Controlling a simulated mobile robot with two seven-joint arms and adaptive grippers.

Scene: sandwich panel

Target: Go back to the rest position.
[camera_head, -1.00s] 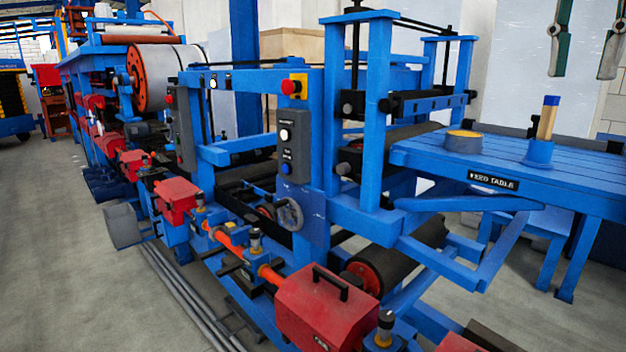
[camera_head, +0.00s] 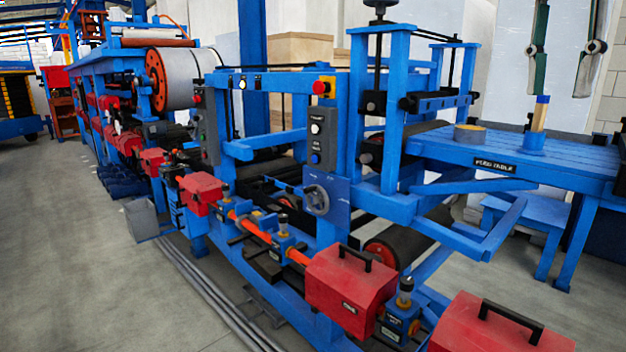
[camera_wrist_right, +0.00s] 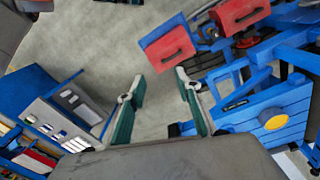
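My right gripper (camera_head: 560,94) hangs into the top right of the head view, its two green and grey fingers pointing down. It appears in front of the pale wall, above the feed table in the picture. In the right wrist view my right gripper (camera_wrist_right: 160,75) is open, with its fingers well apart and only grey floor between them. It holds nothing. My left gripper is in neither view.
A blue panel line with red boxes (camera_head: 350,288) runs across the head view. A grey-and-blue cabinet (camera_wrist_right: 60,105) stands left in the wrist view. Floor (camera_head: 60,250) at left is clear.

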